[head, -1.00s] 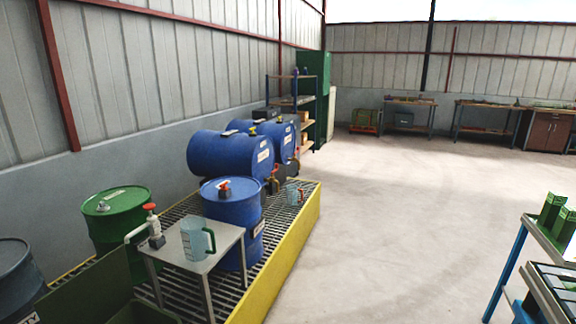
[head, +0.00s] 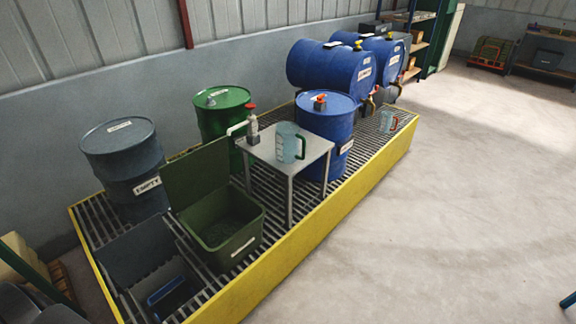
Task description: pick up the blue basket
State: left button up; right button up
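I see no thing that is plainly a blue basket. A small blue-edged object (head: 166,290) lies inside an open dark grey bin (head: 122,288) at the lower left; it is too small and dark to tell what it is. Neither of my grippers is in view.
The bin stands on a yellow-edged grated platform (head: 290,262) beside an open green bin (head: 238,233). A metal table (head: 262,155) with a jug (head: 287,145) stands there too, among blue, green and grey drums (head: 125,170).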

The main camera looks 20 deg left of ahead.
aim_at(164, 302)
jog(key=k, duration=0.5)
jog(key=u, duration=0.6)
jog(key=i, duration=0.15)
jog(key=u, duration=1.2)
